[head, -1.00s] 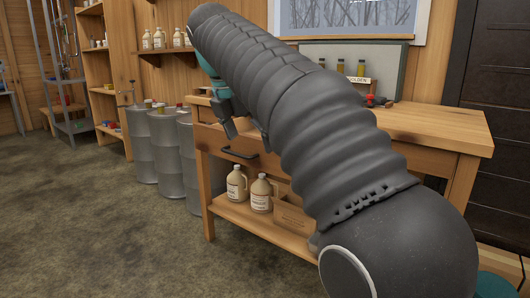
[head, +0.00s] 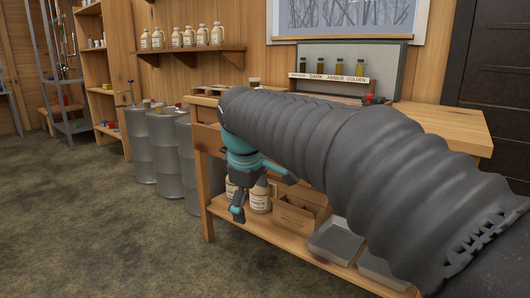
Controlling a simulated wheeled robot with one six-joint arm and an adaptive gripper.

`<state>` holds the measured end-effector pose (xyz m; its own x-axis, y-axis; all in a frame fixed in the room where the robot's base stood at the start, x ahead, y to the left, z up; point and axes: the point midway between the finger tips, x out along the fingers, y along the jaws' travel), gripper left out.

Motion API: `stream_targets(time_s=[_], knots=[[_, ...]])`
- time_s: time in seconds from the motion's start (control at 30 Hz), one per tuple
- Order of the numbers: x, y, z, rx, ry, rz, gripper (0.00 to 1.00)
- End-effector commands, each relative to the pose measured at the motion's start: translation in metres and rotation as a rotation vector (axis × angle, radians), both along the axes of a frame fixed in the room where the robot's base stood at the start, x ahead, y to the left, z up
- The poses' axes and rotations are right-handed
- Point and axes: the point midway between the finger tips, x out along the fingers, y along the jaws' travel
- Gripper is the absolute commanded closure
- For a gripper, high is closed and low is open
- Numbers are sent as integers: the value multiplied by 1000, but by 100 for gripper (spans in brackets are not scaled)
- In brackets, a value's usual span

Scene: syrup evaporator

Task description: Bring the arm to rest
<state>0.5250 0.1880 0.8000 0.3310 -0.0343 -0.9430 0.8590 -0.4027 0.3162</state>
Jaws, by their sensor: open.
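My arm, in a dark ribbed sleeve, crosses the head view from the lower right to the middle, in front of the wooden workbench (head: 455,125). My gripper (head: 262,200) hangs from its far end, teal and dark grey, pointing down in front of the bench. Its two fingers are spread apart, one to the left and low, one to the right and higher. Nothing shows between them except the jugs (head: 260,203) on the lower shelf behind. The sleeve hides much of the bench top.
Metal drums (head: 138,148) stand left of the bench. The lower shelf also holds a cardboard box (head: 295,218) and a grey metal tray (head: 335,240). Sample bottles (head: 335,66) stand in a rack at the bench's back. The floor (head: 90,220) at left is clear.

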Motion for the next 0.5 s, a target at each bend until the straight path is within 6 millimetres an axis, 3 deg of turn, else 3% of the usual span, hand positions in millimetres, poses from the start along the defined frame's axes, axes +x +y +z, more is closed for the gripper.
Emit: stream_targets(time_s=[0.3, 0.5], knots=[[-90, -82, -66, 290, -12, -590, 0], [-153, -128, -106, 407, -27, -846, 0]])
